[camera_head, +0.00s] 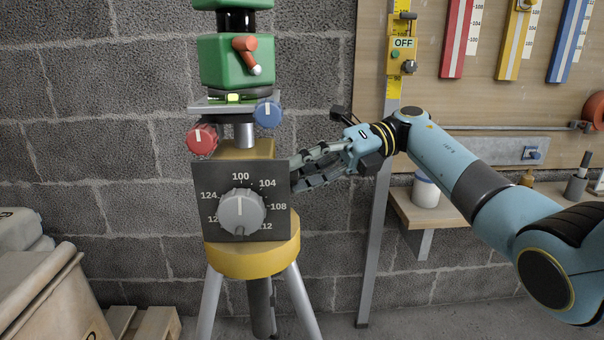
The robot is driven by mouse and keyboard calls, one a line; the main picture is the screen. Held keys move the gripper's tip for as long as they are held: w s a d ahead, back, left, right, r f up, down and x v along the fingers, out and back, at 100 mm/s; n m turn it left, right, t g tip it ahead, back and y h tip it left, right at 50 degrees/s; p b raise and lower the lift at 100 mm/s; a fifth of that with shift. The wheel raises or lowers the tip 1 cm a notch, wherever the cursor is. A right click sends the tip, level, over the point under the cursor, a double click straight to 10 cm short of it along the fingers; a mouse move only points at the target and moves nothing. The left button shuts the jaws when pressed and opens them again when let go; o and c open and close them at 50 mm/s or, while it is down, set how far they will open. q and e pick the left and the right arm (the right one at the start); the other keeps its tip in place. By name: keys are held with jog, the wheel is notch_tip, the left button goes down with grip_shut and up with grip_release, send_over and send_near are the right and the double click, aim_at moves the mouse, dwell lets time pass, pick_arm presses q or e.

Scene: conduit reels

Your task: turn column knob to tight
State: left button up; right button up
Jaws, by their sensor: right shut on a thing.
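A surveying-style stand holds a green instrument (225,63) on a metal column (244,134) above a yellow tripod head (262,258). A dark dial plate (212,180) with a large grey knob (241,212) faces me, its white mark pointing up near 100. A red knob (202,139) and a blue knob (267,113) sit higher up. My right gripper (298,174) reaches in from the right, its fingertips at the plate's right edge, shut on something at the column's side. The column knob itself is hidden by the fingers and plate. My left gripper is out of view.
A yellow box marked OFF (401,55) is on an upright post (377,220) behind my right arm. A wooden shelf (432,212) holds a white jar (426,189). Sacks (38,290) and a pallet (150,325) are at lower left. A block wall stands behind.

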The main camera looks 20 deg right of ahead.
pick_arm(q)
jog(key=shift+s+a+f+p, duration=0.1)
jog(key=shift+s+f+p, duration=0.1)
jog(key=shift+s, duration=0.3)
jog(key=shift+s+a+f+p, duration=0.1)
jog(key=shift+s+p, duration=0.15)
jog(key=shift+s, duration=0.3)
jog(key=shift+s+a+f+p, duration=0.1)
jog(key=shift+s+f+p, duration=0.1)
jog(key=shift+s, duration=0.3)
pick_arm(e)
jog(key=shift+f+m+t+y, duration=0.1)
jog(key=shift+m+t+y, duration=0.55)
jog(key=shift+m, duration=2.2)
jog(key=shift+f+m+y, duration=0.1)
jog(key=shift+m+y, duration=1.1)
jog(key=shift+m, duration=1.6)
jog(key=shift+f+m+t+y, duration=0.1)
jog(key=shift+m+t+y, duration=0.55)
jog(key=shift+m, duration=2.2)
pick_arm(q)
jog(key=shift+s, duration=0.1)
pick_arm(e)
jog(key=shift+g+y, duration=0.3)
jog(key=shift+y, duration=0.1)
jog(key=o, duration=0.9)
jog(key=shift+c, duration=0.2)
jog(key=v, duration=0.7)
jog(key=shift+d, duration=0.25)
